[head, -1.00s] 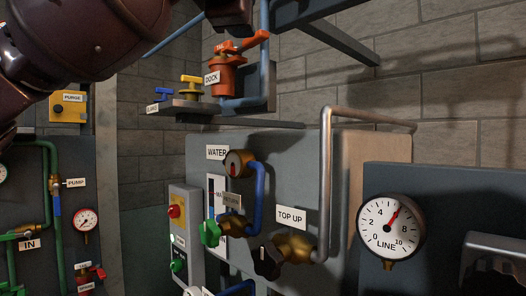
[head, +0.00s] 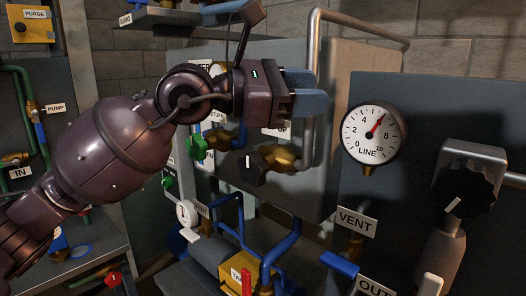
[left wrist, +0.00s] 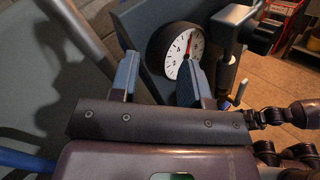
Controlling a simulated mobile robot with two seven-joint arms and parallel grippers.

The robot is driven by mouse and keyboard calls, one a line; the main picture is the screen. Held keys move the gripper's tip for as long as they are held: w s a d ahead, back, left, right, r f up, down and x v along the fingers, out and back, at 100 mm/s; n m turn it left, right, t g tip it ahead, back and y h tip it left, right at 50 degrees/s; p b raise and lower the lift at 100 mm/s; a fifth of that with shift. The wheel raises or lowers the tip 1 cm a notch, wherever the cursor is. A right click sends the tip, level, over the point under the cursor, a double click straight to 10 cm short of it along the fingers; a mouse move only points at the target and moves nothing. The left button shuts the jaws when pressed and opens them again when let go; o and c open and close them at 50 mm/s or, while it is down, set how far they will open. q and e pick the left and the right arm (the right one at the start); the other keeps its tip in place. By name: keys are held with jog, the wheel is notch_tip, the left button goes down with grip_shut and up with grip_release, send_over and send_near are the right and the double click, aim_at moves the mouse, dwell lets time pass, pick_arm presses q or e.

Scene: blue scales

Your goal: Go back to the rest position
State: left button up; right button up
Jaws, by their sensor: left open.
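My left gripper (head: 308,92) is in the middle of the head view, its arm coming in from the left. Its blue fingers are apart and empty, in front of the grey panel and the bent pipe. In the left wrist view the two fingers (left wrist: 158,80) stand apart, with the LINE gauge (left wrist: 183,48) beyond them. The black TOP UP valve knob (head: 252,168) is below the gripper, apart from it. The TOP UP label is partly hidden behind the gripper.
The LINE gauge (head: 371,133) is to the right of the gripper. A large black knob (head: 468,190) stands at far right. A green valve handle (head: 196,147) is below the forearm. Pipes, a yellow box (head: 240,278) and a blue VENT handle (head: 339,264) lie lower down.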

pick_arm(q)
jog(key=w+a+f+m+t+y, duration=0.1)
jog(key=a+f+m+t+y, duration=1.65)
jog(key=a+f+m, duration=0.9)
jog(key=s+a+f+n+g+y, duration=0.2)
jog(key=s+a+f+n+g, duration=0.3)
jog(key=f, duration=0.4)
jog(key=s+a+f+n+g+y, duration=0.1)
jog(key=s+a+f+n+g, duration=0.15)
jog(key=s+f+g, duration=0.5)
jog(key=s+f+n+g+h, duration=0.1)
jog(key=s+f+n+g, duration=0.15)
jog(key=s+f, duration=0.4)
jog(key=s+f+n+g+h, duration=0.1)
jog(key=s+f+n+g, duration=0.2)
jog(key=s, duration=0.6)
jog(key=w+f+m+t, duration=0.1)
jog(key=w+f+t, duration=0.2)
jog(key=f, duration=0.3)
jog(key=w+f+m+t, duration=0.1)
jog(key=w+f+t, duration=0.2)
jog(key=f+t, duration=0.2)
jog(key=shift+w+d+f+h, duration=0.15)
jog(key=shift+w+f+h, duration=0.2)
jog(key=shift+h, duration=0.1)
